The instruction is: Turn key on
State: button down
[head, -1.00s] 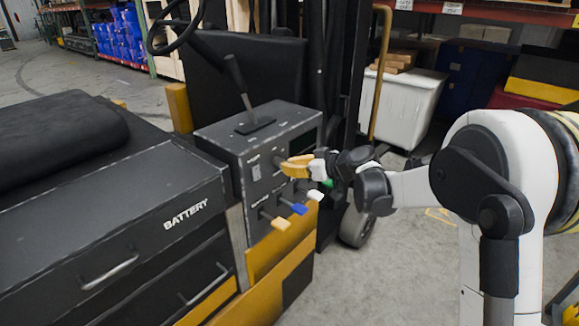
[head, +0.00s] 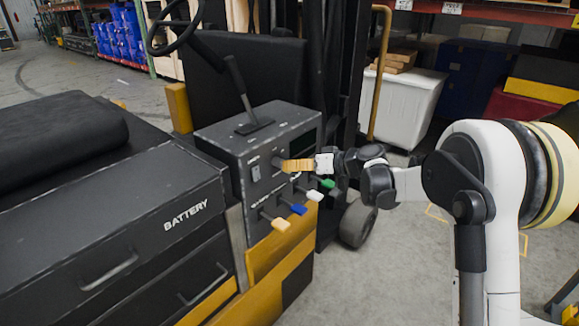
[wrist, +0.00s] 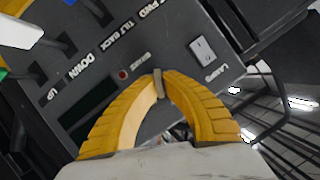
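The key (wrist: 158,83) shows in the wrist view as a small grey piece between my yellow fingertips, at the face of a dark control panel (wrist: 178,38). My gripper (wrist: 158,77) is shut on it, with the fingers bowed out and the tips close together. In the head view my gripper (head: 280,163) reaches the front of the dark control box (head: 213,150) from the right, and its fingers hide the key there. The key's slot and any position marks around it are too small or covered to read.
A white rocker switch (wrist: 203,49) labelled LAMPS sits beside the key. Below my gripper, levers with orange (head: 281,225), blue (head: 299,209), white (head: 315,195) and green (head: 326,182) tips stick out. A tall lever (head: 238,82) stands on top. Open floor lies right.

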jog(key=m+y, duration=0.1)
jog(key=m, duration=0.1)
jog(key=m+g+y+b, duration=0.1)
jog(key=m, duration=0.1)
jog(key=shift+w+f+m+g+y, duration=0.1)
jog(key=shift+m+g+y, duration=0.2)
jog(key=shift+m, duration=0.1)
dwell(0.4)
jog(key=c, duration=1.6)
grip_release()
jog(key=v, duration=1.2)
